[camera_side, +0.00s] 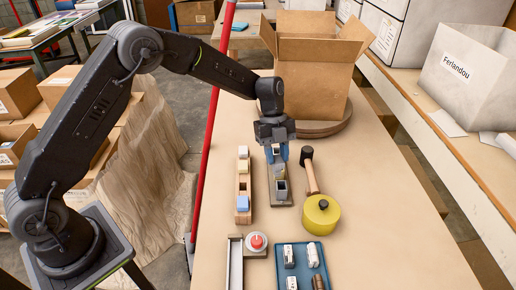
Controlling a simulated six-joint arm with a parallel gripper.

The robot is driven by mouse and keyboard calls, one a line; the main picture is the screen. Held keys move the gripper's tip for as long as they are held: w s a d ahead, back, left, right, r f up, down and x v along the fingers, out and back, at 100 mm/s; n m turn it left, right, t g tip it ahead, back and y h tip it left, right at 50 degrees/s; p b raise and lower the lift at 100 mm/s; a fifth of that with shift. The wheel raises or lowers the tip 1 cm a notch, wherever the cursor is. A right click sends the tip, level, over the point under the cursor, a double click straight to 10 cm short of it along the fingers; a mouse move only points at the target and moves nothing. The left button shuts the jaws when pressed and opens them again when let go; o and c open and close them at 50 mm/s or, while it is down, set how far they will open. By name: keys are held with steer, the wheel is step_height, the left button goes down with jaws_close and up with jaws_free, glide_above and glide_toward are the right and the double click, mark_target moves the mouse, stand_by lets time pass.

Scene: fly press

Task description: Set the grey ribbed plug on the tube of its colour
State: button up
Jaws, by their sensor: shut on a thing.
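A square grey tube (281,188) with a dark open top stands on the fixture, in front of the fingers. The fixture's far part is hidden by my gripper. I cannot tell whether the held piece touches a tube.
Left stands a wooden rack (243,183) with whitish, cream and blue blocks and an empty stretch. Right lie a mallet (311,176) and a yellow round thing (320,215). Nearer are a red button (257,241) and a blue tray (302,266). A carton (314,75) stands behind.

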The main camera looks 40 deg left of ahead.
mark_target(283, 164)
steer(key=d+m, duration=0.2)
steer(key=shift+w+m+g+y, duration=0.25)
steer(key=shift+m+g+y, duration=0.15)
steer(key=shift+f, duration=1.25)
steer(key=shift+f, duration=1.2)
stand_by(1.3)
steer(key=o, duration=1.1)
steer(key=shift+r, duration=0.1)
steer(key=shift+r, duration=3.45)
